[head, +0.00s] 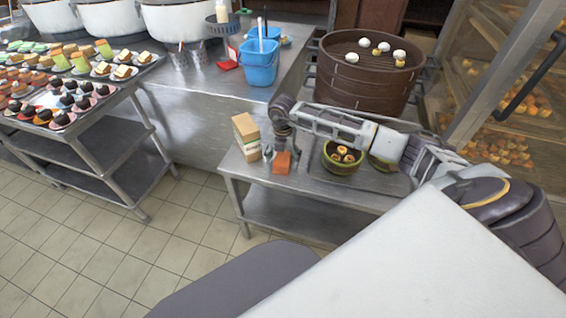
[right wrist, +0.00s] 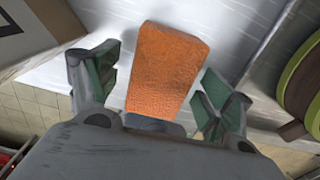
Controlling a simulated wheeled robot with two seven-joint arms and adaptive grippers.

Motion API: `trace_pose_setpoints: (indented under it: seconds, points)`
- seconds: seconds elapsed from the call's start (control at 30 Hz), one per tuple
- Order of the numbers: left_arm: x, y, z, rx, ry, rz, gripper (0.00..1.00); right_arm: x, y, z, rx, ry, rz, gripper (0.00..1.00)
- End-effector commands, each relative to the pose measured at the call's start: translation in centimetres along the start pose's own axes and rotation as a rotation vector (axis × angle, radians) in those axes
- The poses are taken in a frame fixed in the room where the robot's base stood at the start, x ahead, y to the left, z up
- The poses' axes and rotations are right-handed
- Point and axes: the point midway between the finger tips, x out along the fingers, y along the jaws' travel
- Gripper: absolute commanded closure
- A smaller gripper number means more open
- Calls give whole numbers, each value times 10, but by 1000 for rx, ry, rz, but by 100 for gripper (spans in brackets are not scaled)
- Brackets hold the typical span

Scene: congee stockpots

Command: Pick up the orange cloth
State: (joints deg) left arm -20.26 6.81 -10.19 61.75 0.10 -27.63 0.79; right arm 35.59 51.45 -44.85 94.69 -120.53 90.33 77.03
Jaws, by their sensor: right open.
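The orange cloth (head: 282,162) is a small orange block-like piece on the low steel table, near its front left. In the right wrist view the orange cloth (right wrist: 165,65) lies between the two spread green-padded fingers of my right gripper (right wrist: 157,90), with a gap on each side. In the head view my right gripper (head: 270,152) points down at the cloth from above. It is open and holds nothing. My left gripper is not in view.
A tan box (head: 245,137) stands just left of the cloth. A green bowl (head: 343,168) with food stands to its right on the steel table (head: 228,172). A large brown steamer (head: 366,85) stands behind. A blue bucket (head: 260,72) is on the back counter.

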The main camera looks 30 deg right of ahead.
Motion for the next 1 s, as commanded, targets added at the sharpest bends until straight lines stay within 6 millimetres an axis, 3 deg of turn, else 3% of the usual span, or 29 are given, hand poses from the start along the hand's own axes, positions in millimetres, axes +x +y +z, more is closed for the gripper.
trace_pose_setpoints:
  seconds: [0.27, 0.57, 0.93, 1.0]
  points:
    - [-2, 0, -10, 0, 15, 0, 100, 7, 0, 0, 0, 0, 1, 20]
    - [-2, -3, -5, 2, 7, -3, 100, 7, 0, 0, 1, 0, 0, 20]
    - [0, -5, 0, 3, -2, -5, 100, 6, 0, 0, 1, 0, 0, 66]
    - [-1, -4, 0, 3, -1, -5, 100, 6, 0, 0, 1, 0, 1, 69]
